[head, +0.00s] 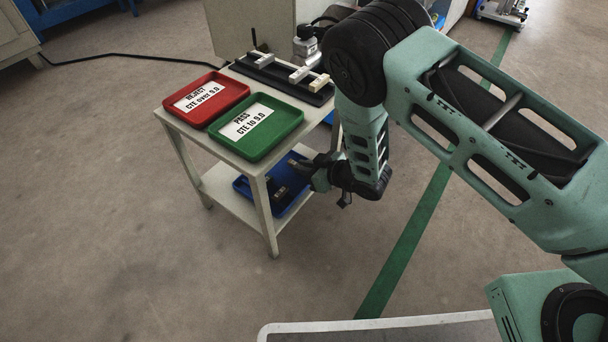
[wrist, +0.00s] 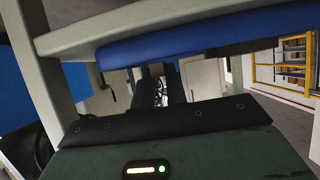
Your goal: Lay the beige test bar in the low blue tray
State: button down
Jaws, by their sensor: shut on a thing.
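The low blue tray (head: 240,187) lies on the lower shelf of the small beige table, with small grey and dark pieces in it. My gripper (head: 308,170) is at the right side of this shelf, its fingers pointing left toward the tray's far right part. In the wrist view my gripper (wrist: 158,84) shows as two dark fingers close together, with the tray's blue wall (wrist: 190,45) across the top. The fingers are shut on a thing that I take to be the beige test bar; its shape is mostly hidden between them.
On the table top are a red REJECT tray (head: 222,88), a green PASS tray (head: 285,112) and a black rack (head: 278,82) with pale bars. A table leg (head: 257,208) stands at the shelf's front corner. The floor in front is clear.

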jog(key=shift+f, duration=0.85)
jog(key=shift+r, duration=0.1)
jog(key=c, duration=1.8)
grip_release()
jog(key=shift+f, duration=0.2)
jog(key=o, duration=0.4)
